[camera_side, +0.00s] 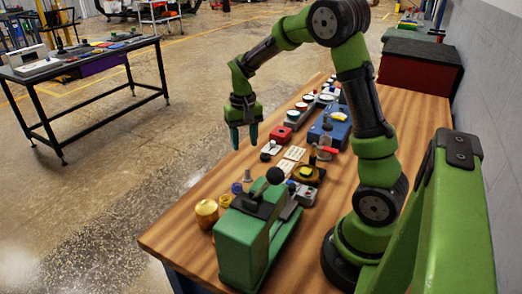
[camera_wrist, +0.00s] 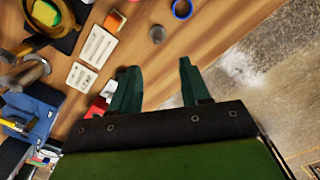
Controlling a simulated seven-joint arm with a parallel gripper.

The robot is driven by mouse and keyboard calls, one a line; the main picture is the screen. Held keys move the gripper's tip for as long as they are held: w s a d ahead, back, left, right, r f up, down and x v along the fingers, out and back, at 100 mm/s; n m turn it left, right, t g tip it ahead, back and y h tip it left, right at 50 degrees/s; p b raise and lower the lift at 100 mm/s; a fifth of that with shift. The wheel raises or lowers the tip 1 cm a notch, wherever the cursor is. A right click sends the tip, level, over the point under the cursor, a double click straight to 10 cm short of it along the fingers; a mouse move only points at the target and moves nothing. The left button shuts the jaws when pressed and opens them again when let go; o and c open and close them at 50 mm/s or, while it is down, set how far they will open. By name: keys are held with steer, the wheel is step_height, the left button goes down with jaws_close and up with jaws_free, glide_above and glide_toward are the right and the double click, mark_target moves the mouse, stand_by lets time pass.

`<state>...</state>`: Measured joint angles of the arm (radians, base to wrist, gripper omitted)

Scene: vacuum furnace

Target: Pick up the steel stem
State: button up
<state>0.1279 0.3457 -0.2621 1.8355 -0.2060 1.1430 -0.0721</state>
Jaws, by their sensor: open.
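A small grey metal piece, which looks like the steel stem (camera_wrist: 157,34), stands on the wooden table ahead of my fingertips in the wrist view. In the side view it appears to be the small upright grey piece (camera_side: 248,176) near the table's left edge. My gripper (camera_side: 244,146) hangs above that edge, fingers pointing down. In the wrist view my gripper (camera_wrist: 157,68) shows two green fingers spread apart with nothing between them. The stem lies beyond the gap, apart from both fingers. Its lower part is hard to make out.
A blue ring (camera_wrist: 182,8) lies near the stem. A red block (camera_side: 282,135), white cards (camera_side: 294,153) and a dark round tray with a yellow piece (camera_side: 307,173) are close by. A brass cup (camera_side: 207,212) and green machine (camera_side: 250,240) stand at the front.

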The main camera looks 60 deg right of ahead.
mark_target(247, 169)
step_height(247, 169, down, 6)
steer(key=shift+f, duration=0.1)
steer(key=f, duration=0.5)
steer(key=shift+s, duration=0.3)
